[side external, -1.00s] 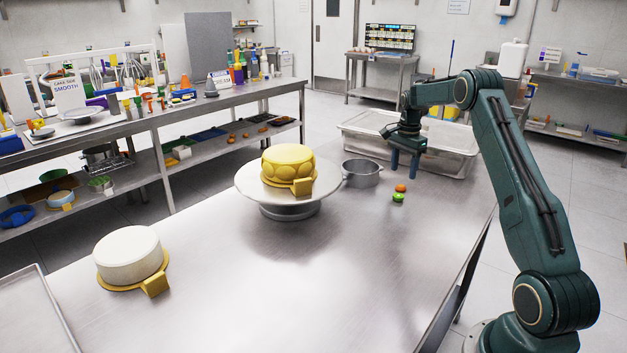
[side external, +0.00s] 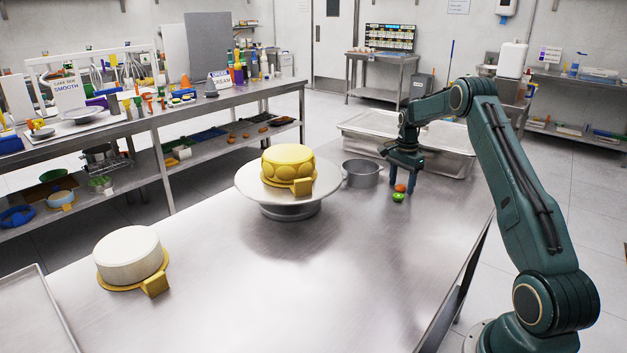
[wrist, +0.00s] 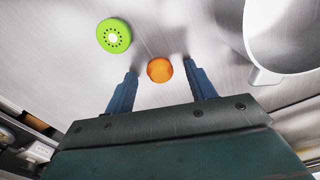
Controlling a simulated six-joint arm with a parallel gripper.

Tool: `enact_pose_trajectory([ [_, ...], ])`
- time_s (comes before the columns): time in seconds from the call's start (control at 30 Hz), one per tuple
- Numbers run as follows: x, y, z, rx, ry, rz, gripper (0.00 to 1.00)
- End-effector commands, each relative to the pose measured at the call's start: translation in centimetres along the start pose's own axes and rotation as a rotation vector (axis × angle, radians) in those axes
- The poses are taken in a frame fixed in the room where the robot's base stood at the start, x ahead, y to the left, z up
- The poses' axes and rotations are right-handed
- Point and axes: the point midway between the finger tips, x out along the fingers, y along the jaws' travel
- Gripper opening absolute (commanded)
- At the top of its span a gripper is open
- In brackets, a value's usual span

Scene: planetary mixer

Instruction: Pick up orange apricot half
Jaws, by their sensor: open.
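The orange apricot half (side external: 401,188) lies on the steel table; in the wrist view the apricot half (wrist: 160,69) shows as a small orange round between and just beyond the two blue fingertips. My gripper (side external: 406,190) is low over the table at the apricot half, pointing down. In the wrist view my gripper (wrist: 162,82) is open, with a gap on each side of the apricot half. I cannot tell how high the fingertips are above the table.
A green kiwi slice (side external: 398,198) lies close to the apricot half. A grey metal pan (side external: 362,174) stands to the left of my gripper. A yellow cake (side external: 287,163) sits on a turntable (side external: 250,184).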

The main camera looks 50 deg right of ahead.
Motion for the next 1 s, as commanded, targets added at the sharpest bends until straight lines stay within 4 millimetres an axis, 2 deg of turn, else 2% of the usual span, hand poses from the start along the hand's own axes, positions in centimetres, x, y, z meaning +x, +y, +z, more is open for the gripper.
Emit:
enact_pose_trajectory([
  [0.17, 0.0, 0.0, 0.0, 0.000, 0.000, 0.000, 0.53],
  [0.4, -0.1, 0.0, 0.0, 0.000, 0.000, -0.001, 0.08],
  [0.77, -0.1, 0.0, 0.0, 0.000, 0.000, -0.001, 0.08],
  [1.0, -1.2, -0.1, 0.0, 0.000, 0.001, -0.002, 0.08],
])
